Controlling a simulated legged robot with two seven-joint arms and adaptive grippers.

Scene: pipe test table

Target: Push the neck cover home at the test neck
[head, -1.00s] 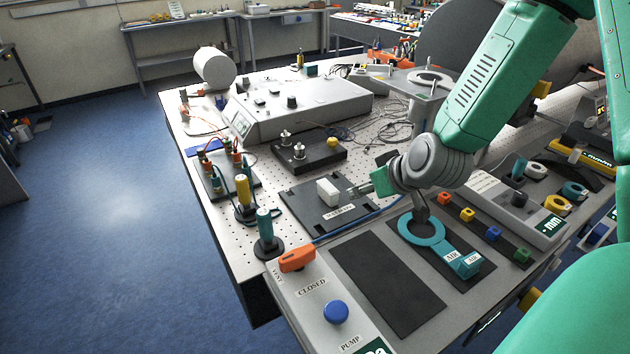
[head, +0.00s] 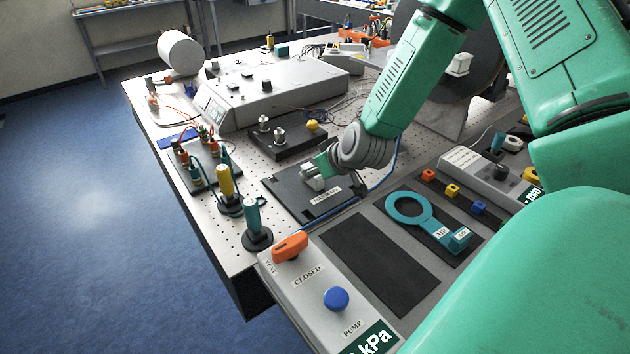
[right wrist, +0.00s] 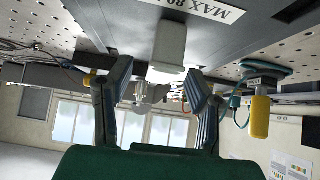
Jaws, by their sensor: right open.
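A white block (head: 312,181) stands on a dark labelled plate (head: 288,196) on the bench. My right gripper (head: 321,168) is at this block, low over the plate. In the right wrist view my right gripper (right wrist: 157,70) is open, with its two fingers apart. The white block (right wrist: 169,45) shows ahead between the fingertips, with no clear grip on it. A pale, block-like fitting (head: 458,65) shows against the large grey round body (head: 436,45) behind my arm. I cannot tell for sure which piece is the neck cover or the test neck. My left gripper is not in view.
A teal ring tool (head: 410,209) lies on the panel, right of the plate. The yellow-handled tool (head: 226,182) and teal-handled tool (head: 253,216) stand left of the plate. A black block with metal knobs (head: 289,139) is behind it. An orange lever (head: 290,245) is in front.

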